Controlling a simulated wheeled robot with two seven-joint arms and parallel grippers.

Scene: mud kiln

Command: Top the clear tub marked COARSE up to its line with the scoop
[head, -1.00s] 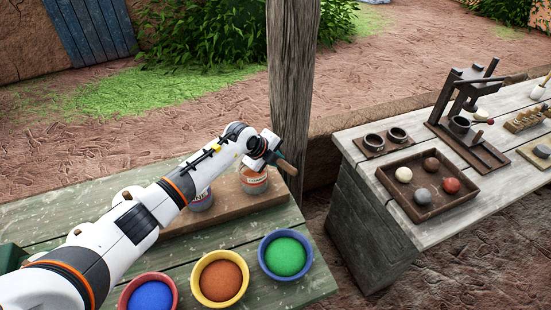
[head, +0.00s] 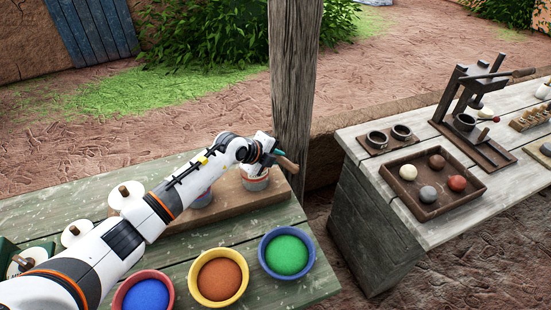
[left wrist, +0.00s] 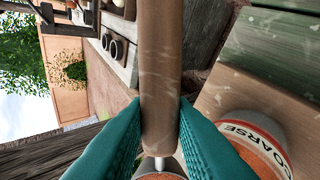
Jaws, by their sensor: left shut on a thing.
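The clear tub marked COARSE (head: 257,184) stands on a wooden board, partly hidden by my left gripper. In the left wrist view the tub (left wrist: 251,128) shows its label and orange grains inside. My left gripper (head: 273,156) is over the tub in the head view, shut on the scoop's wooden handle (head: 288,165). In the left wrist view the teal fingers (left wrist: 158,125) clasp the handle (left wrist: 160,60). A metal neck and a little orange show at that view's bottom edge; how full the scoop is cannot be told. My right gripper is out of view.
A second tub (head: 201,199) stands left on the same board (head: 235,211), partly behind my arm. Bowls of blue (head: 146,295), orange-brown (head: 219,280) and green (head: 287,256) grains line the front. A wooden post (head: 294,90) rises close behind the gripper. A second table is right.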

